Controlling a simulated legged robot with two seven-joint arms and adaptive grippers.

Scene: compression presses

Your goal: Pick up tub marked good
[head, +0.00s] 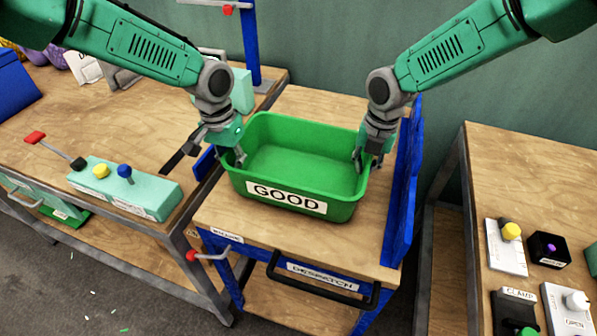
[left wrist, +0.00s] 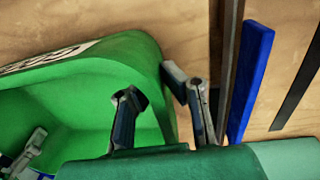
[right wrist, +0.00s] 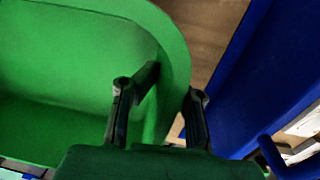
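The green tub (head: 300,168) with a white GOOD label (head: 287,197) stands empty and level on the wooden top of the despatch cart (head: 232,222). My left gripper (head: 234,152) is at the tub's left end. In the left wrist view, its open fingers (left wrist: 158,98) straddle the tub's end wall (left wrist: 158,70), one inside and one outside. My right gripper (head: 368,158) is at the right end. In the right wrist view, its open fingers (right wrist: 160,95) also straddle the wall (right wrist: 172,60). The inner finger looks close to or touching the wall; exact contact is unclear.
A blue side panel (head: 403,185) rises close beside my right gripper. A bench on the left carries a teal control box (head: 125,188) with levers. A bench on the right holds several switch boxes (head: 548,250). The cart's dark handle (head: 322,291) is in front.

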